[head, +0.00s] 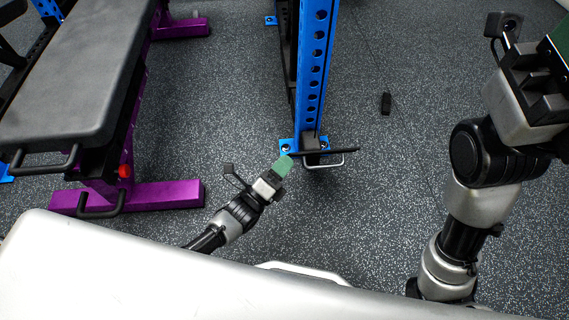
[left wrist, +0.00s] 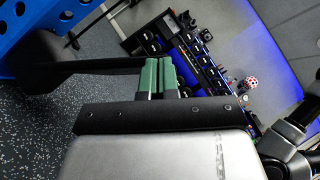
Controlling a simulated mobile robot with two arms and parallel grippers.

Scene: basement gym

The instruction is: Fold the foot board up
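The foot board (head: 335,152) is a thin dark plate low at the base of the blue upright (head: 314,70), with a metal loop handle on its near side. It lies about flat, close to the floor. My left gripper (head: 284,165) has green fingers and is just left of and near the board. In the left wrist view my left gripper (left wrist: 158,75) has its fingers together, with only a thin line between them. A dark bar-like part, likely the foot board (left wrist: 100,66), reaches the fingers from the left; I cannot tell whether they touch. My right gripper is cut off at the upper right.
A black padded bench (head: 75,75) with a purple base (head: 150,195) stands to the left. A small black object (head: 386,103) lies on the speckled floor right of the upright. A dumbbell rack (left wrist: 190,50) shows in the left wrist view. Open floor lies right of the board.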

